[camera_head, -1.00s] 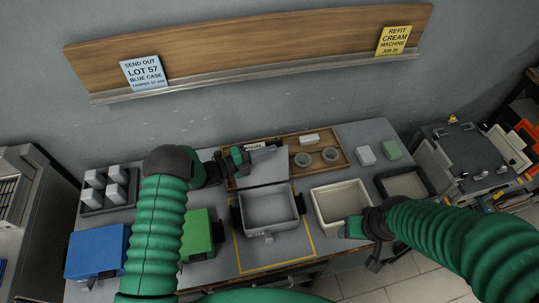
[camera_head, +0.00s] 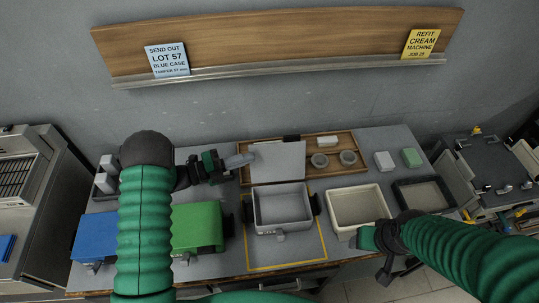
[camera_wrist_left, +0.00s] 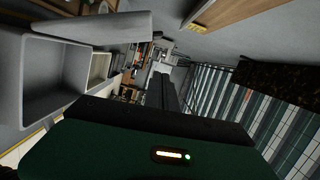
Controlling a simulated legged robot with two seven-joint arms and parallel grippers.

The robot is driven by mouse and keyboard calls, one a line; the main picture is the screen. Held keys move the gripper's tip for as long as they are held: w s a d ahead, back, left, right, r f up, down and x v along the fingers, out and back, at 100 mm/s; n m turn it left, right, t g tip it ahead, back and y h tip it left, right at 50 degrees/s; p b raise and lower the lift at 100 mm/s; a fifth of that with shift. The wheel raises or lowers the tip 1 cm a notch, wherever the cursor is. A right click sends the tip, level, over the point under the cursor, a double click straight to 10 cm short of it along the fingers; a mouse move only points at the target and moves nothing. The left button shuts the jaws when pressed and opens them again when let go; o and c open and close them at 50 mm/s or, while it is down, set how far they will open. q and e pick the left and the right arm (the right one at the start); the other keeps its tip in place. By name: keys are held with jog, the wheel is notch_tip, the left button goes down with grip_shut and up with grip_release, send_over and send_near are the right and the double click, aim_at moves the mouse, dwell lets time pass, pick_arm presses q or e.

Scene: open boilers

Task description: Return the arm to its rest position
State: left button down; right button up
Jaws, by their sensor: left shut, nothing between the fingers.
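My left arm comes in from the left in the head view, over the bench between the blue case and the green case. My left gripper (camera_head: 238,161) is shut and empty. It points right, beside the raised lid of the grey open box (camera_head: 281,209). In the left wrist view the grey box (camera_wrist_left: 45,80) shows large at the left, with the dark gripper fingers (camera_wrist_left: 165,92) pointing away. My right gripper (camera_head: 384,268) hangs at the bench's front edge below the cream bin; its fingers are too small and dark to judge.
The blue case (camera_head: 98,238) and green case (camera_head: 197,228) stand at the left front. The cream bin (camera_head: 357,207) and a dark tray (camera_head: 424,194) are to the right. A wooden tray (camera_head: 344,142) with round parts lies behind. Two signs lean on the wall ledge.

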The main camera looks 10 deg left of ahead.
pick_arm(q)
jog(key=w+a+r+n+t+y, duration=0.3)
jog(key=w+a+n+y, duration=0.35)
jog(key=n+y, duration=0.55)
jog(key=s+d+f+n+g+y, duration=0.1)
jog(key=s+n+g, duration=0.3)
jog(key=s+n, duration=0.4)
jog(key=s+d+f+n+g+y+b, duration=0.1)
jog(key=s+n+g, duration=0.4)
jog(key=s, duration=1.4)
jog(key=d+f+n+y, duration=0.1)
jog(key=f+n, duration=0.1)
jog(key=n, duration=0.1)
jog(key=shift+s+d+n+g, duration=0.3)
jog(key=shift+s+d+n, duration=0.05)
jog(key=shift+s+n, duration=0.05)
pick_arm(e)
jog(key=shift+x, duration=1)
pick_arm(q)
jog(key=shift+d+r, duration=0.1)
jog(key=shift+d, duration=0.1)
pick_arm(e)
jog(key=shift+s+d, duration=0.15)
jog(key=shift+d, duration=0.15)
